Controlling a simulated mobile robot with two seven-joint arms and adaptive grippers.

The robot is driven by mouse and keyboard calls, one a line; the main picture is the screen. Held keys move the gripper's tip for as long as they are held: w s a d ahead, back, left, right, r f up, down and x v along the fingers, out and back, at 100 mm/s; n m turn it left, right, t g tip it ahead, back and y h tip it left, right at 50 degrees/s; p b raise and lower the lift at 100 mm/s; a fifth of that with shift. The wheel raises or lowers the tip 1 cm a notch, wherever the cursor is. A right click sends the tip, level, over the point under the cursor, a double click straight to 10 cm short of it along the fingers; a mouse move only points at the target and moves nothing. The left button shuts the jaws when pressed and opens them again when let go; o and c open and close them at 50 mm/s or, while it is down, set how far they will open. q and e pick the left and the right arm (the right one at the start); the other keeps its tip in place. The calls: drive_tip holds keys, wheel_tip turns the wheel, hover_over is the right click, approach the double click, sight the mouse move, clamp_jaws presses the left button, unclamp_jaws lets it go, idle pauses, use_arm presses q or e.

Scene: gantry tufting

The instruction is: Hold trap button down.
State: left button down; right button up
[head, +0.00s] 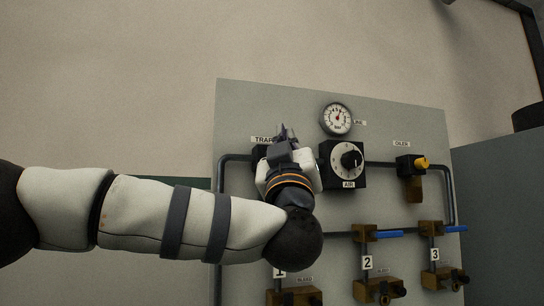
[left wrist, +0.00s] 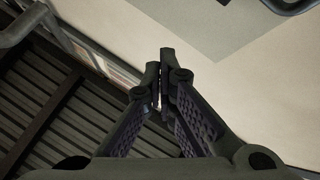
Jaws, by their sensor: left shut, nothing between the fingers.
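The trap unit (head: 259,153) is a dark block on the grey panel, under a label that reads TRAP. My arm and gripper cover most of it, and its button is hidden. My left gripper (head: 283,133) is in front of the panel at the right of the TRAP label, with its fingers pointing up. In the left wrist view its fingers (left wrist: 161,75) are together and empty. I cannot tell whether the gripper touches the button. My right gripper is not in view.
Blue-handled valves (head: 388,233) sit below. Pipes frame the units. The wall above is bare.

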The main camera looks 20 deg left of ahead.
use_arm(q)
drive_tip(key=w+a+b, duration=0.2)
drive_tip(key=w+a, duration=0.3)
drive_tip(key=w, duration=0.2)
drive_tip(key=shift+w, duration=0.35)
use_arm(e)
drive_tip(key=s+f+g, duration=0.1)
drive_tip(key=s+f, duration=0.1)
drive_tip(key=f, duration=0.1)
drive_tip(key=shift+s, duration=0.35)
use_arm(q)
drive_tip(key=shift+w, duration=0.1)
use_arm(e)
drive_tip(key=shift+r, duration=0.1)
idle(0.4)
use_arm(q)
drive_tip(key=shift+w+a, duration=0.2)
drive_tip(key=shift+w, duration=0.05)
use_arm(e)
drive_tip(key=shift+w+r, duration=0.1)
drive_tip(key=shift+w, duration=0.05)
